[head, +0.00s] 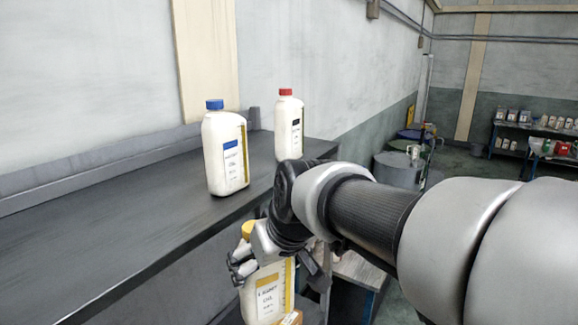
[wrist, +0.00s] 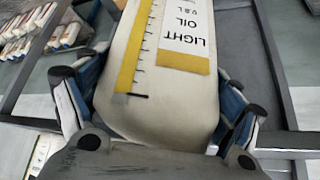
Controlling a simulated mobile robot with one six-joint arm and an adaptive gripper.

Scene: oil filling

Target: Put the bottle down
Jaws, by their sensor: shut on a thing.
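A white bottle with a yellow cap and a yellow label (head: 268,297) is in my gripper (head: 250,262), in front of and below the dark shelf's edge. In the wrist view the bottle (wrist: 165,90) fills the middle, with "LIGHT OIL" on its label upside down. The blue-padded fingers of my gripper (wrist: 155,105) are on both sides of it. The bottle looks about upright in the head view. Its lower end is cut off by the frame there, so I cannot tell whether it touches anything below.
A blue-capped white bottle (head: 226,155) and a red-capped white bottle (head: 289,127) stand on the dark shelf (head: 110,225). The shelf's left part is clear. Grey drums (head: 398,171) and a rack of small containers (head: 530,135) are farther back.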

